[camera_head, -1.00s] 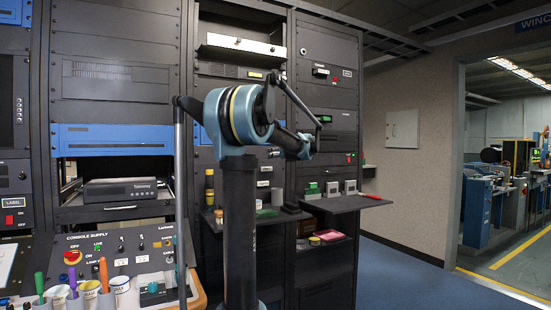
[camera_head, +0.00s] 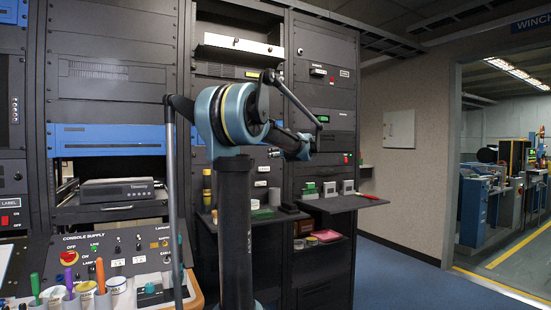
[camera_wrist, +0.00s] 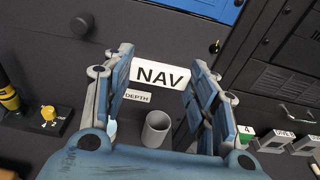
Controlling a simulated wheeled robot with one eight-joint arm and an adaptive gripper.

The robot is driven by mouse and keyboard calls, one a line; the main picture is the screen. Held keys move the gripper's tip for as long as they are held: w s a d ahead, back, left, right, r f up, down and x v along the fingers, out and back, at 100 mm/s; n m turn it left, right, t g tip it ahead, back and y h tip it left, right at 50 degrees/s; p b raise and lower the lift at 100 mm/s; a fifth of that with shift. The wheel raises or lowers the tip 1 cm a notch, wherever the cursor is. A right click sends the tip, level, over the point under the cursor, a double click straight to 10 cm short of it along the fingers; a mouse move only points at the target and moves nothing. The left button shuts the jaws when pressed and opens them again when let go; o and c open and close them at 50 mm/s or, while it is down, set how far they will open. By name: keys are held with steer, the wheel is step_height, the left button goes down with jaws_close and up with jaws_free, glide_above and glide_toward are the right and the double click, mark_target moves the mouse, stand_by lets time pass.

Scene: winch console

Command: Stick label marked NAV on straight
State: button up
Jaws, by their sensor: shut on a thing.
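The white label marked NAV (camera_wrist: 160,75) is held between the two fingertips of my gripper (camera_wrist: 161,66), in the middle of the wrist view. Its black letters face the camera and look slightly tilted, right end lower. A smaller white DEPTH label (camera_wrist: 137,97) shows just below and behind it, on or near the dark panel. I cannot tell whether the NAV label touches the panel.
A grey cylindrical cup (camera_wrist: 156,128) stands below the label. In the head view, a shelf (camera_head: 343,203) juts from the right rack, and the console (camera_head: 115,262) stands at lower left. Blue floor at right is clear.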

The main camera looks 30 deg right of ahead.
steer(key=s, duration=0.4)
steer(key=shift+s, duration=0.25)
stand_by(0.7)
